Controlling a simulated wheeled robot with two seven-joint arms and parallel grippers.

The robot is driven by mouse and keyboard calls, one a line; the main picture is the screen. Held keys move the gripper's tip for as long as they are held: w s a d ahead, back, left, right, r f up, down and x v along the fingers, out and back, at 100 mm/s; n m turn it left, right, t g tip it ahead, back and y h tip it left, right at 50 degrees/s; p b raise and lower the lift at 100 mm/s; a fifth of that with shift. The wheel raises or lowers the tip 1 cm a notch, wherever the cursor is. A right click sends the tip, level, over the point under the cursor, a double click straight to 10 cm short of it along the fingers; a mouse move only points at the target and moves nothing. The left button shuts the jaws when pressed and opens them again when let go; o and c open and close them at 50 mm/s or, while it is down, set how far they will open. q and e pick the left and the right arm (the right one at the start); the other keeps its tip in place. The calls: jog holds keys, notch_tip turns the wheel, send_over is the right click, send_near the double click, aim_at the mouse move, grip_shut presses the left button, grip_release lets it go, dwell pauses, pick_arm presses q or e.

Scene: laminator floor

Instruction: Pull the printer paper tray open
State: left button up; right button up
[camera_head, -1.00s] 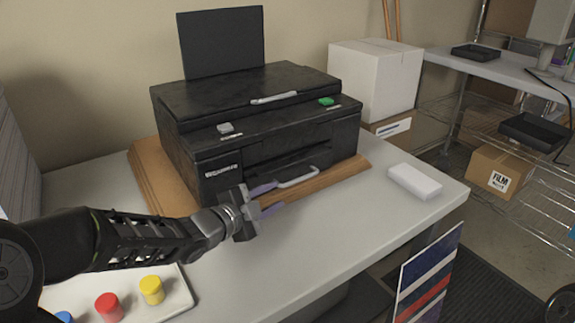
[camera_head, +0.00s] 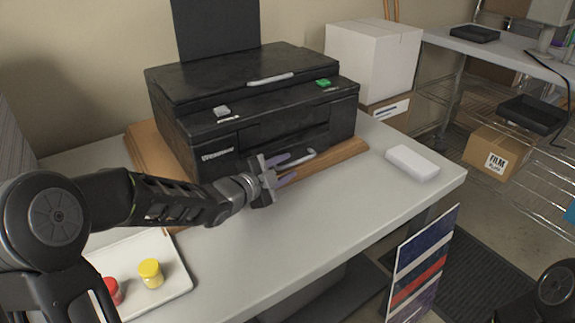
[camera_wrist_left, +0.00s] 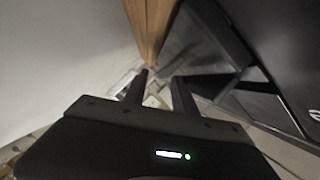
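The black printer (camera_head: 255,105) sits on a brown wooden board on the table. The silver handle of its paper tray (camera_head: 300,159) shows low on the front; the tray looks shut. My left gripper (camera_head: 284,170) is at the handle's left end, its two purple-grey fingers apart, pointing right. From this angle I cannot tell whether the handle lies between them or touches them. In the left wrist view the open fingers (camera_wrist_left: 160,80) show dark beside the printer's front; the handle is not clear there. My right gripper is out of view.
The wooden board (camera_head: 345,148) sticks out below the printer's front. A white block (camera_head: 412,162) lies on the table to the right. A white tray (camera_head: 175,285) with a yellow-topped jar (camera_head: 150,272) and a red one is at front left. The table's front middle is clear.

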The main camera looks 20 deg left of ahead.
pick_arm(q)
jog(key=shift+w+d+f, duration=0.15)
jog(key=shift+w+d, duration=0.15)
jog(key=shift+w, duration=0.35)
grip_shut()
dwell(1.0)
